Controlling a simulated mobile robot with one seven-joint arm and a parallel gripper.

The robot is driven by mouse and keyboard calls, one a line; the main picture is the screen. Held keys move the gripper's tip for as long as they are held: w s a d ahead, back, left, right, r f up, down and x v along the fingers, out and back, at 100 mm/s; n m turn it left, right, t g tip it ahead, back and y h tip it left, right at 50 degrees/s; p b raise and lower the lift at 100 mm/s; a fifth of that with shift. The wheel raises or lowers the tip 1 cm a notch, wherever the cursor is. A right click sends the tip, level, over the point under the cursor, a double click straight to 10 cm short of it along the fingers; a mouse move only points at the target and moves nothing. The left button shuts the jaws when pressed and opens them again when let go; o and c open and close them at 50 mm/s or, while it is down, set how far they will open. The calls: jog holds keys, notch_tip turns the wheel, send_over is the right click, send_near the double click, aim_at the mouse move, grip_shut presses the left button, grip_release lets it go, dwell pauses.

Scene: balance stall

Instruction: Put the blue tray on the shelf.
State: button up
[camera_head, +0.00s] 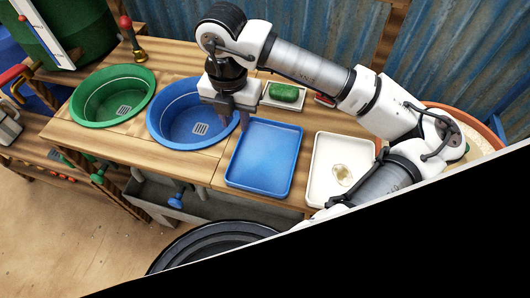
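The blue tray (265,158) is rectangular with a raised rim and looks empty. It lies flat on the wooden bench, between the blue basin and a white tray. My gripper (234,113) points down at the tray's far left corner, over the right edge of the blue basin. I cannot tell whether it touches the tray's rim or hovers above it, and the gap between the fingers is unclear. No shelf is clearly identifiable; a lower wooden surface (50,172) shows at the left.
The blue basin (180,120) and a green basin (110,95) are set in the bench. The white tray (325,160) holds a pale lump. A green bar (284,92) sits in a small dish behind the blue tray. A black round tub (205,240) stands in front.

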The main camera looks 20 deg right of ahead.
notch_tip(320, 180, down, 4)
jog(key=shift+r, duration=0.2)
jog(key=shift+w+a+f+p, duration=0.15)
jog(key=shift+f+p, duration=0.95)
jog(key=shift+f, duration=1.6)
grip_shut()
